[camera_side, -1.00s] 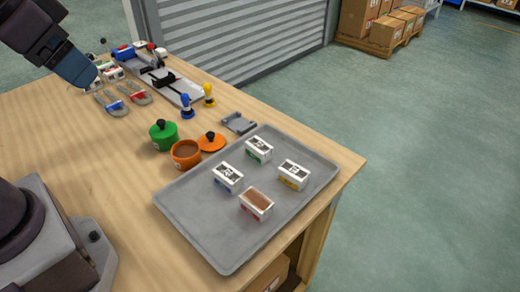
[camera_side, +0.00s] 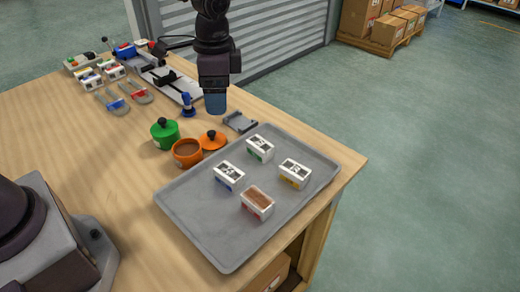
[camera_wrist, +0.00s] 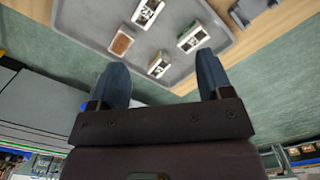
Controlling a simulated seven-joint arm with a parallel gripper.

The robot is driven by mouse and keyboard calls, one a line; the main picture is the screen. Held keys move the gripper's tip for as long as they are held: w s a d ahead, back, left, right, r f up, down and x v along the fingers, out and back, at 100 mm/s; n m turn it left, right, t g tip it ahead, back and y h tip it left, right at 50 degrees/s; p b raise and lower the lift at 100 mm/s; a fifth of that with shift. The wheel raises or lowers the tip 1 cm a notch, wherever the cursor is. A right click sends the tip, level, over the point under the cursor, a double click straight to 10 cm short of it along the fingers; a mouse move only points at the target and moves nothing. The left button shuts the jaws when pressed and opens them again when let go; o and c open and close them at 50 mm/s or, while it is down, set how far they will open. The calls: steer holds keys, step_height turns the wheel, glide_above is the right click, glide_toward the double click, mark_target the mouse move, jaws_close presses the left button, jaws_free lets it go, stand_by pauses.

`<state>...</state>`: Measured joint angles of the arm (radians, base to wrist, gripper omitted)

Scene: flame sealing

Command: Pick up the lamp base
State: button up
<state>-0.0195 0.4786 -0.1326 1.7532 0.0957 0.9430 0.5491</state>
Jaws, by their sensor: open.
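No lamp base can be told for sure by its look. Small items on the wooden table include a blue peg-like piece (camera_side: 187,104), a grey bracket (camera_side: 239,122), a green lidded pot (camera_side: 165,134), and an open orange pot (camera_side: 187,153) with its orange lid (camera_side: 212,140) beside it. My gripper (camera_side: 215,104) points down above the table's back part, just right of the blue piece, and hides what is behind it. In the wrist view my gripper (camera_wrist: 160,62) has its two blue fingers wide apart with nothing held between them.
A grey tray (camera_side: 205,240) at the front right holds several small white boxes, one with a brown top (camera_side: 257,198). A long grey fixture (camera_side: 165,80) and two flat handled tools (camera_side: 118,106) lie at the back left.

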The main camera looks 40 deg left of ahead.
steer(key=w+d+f+m, duration=0.1)
steer(key=w+f+m, duration=0.4)
steer(key=w+f, duration=0.2)
steer(key=m, duration=0.6)
glide_above(260, 143)
steer(key=f, duration=0.7)
steer(key=shift+s+d, duration=0.2)
steer(key=shift+s, duration=0.1)
steer(key=shift+w+a+f, duration=0.1)
steer(key=shift+w+f, duration=0.05)
steer(key=shift+f, duration=1.2)
steer(key=shift+w+a+f, duration=0.1)
steer(key=shift+w+f, duration=0.05)
steer(key=shift+f, duration=1.15)
steer(key=shift+c, duration=0.4)
steer(key=c, duration=0.9)
